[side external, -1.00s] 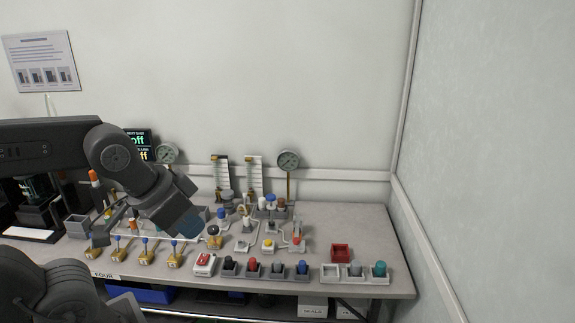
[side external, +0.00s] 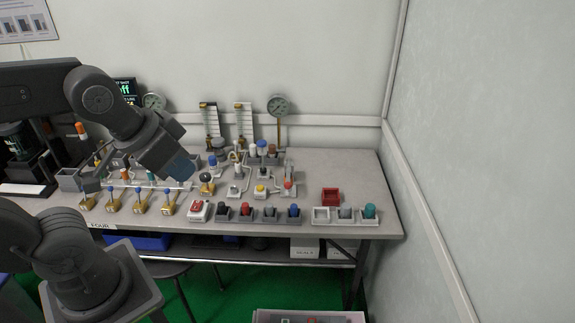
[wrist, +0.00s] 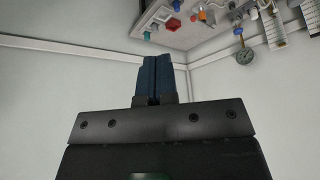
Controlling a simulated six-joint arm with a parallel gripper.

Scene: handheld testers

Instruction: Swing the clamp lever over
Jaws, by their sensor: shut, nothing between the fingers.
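My gripper (side external: 181,166) is in the side external view, over the left part of the bench, with dark blue fingers. In the wrist view its fingers (wrist: 154,72) lie together with nothing between them. In the side external view it looks to be in front of or above the back fittings, left of a dark round knob on a brass base (side external: 206,178). A small red-handled fitting (side external: 288,185) stands right of centre on the bench, apart from the gripper. I cannot tell for certain which fitting is the clamp lever; some at the left are partly hidden by my arm.
The bench (side external: 372,175) is clear at its right end. Several blue-tipped brass valves (side external: 140,205) stand at front left. Gauges (side external: 278,105) and a wall stand behind.

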